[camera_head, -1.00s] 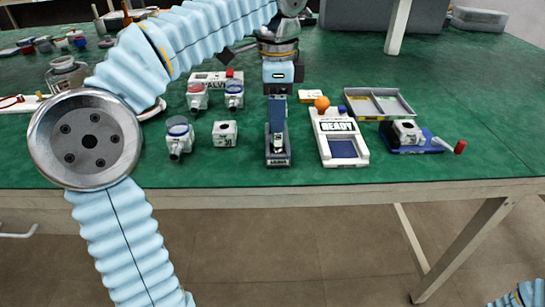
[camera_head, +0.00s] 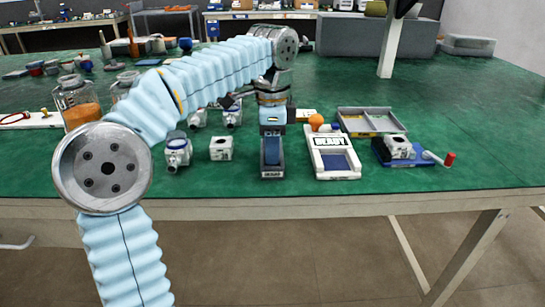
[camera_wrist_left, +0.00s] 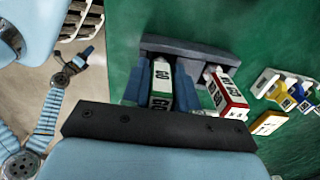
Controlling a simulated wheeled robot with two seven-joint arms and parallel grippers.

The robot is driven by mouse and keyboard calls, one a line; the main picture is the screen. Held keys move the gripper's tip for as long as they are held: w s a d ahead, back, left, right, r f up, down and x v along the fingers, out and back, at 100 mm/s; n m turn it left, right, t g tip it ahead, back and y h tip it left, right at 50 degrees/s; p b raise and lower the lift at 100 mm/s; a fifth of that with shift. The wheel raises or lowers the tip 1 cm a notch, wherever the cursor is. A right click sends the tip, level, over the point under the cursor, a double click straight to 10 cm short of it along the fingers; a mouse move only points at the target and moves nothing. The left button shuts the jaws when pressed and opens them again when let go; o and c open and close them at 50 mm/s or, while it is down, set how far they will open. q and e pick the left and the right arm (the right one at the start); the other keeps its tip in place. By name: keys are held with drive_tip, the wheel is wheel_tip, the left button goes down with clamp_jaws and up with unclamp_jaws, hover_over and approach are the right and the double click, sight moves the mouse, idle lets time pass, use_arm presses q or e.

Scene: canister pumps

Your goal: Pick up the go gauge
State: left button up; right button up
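The go gauge (camera_wrist_left: 160,86) is a white block with a green stripe and "GO" lettering. In the left wrist view it sits upright between the two blue fingers of my left gripper (camera_wrist_left: 163,84). The fingers lie close on both sides, but whether they press on it is unclear. In the head view my left gripper (camera_head: 272,146) points down over the dark gauge stand (camera_head: 272,173) and hides the gauge. The stand's grey wall (camera_wrist_left: 190,50) shows behind the gauge in the wrist view. My right gripper is not in view.
A red-and-white gauge (camera_wrist_left: 228,95) stands just right of my fingers. Right of the stand are a white "READY" box (camera_head: 333,158), a grey divided tray (camera_head: 370,121) and a blue fixture (camera_head: 410,157). A white block (camera_head: 221,148) and pump parts (camera_head: 177,152) are left.

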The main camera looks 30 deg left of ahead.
use_arm(q)
clamp_jaws()
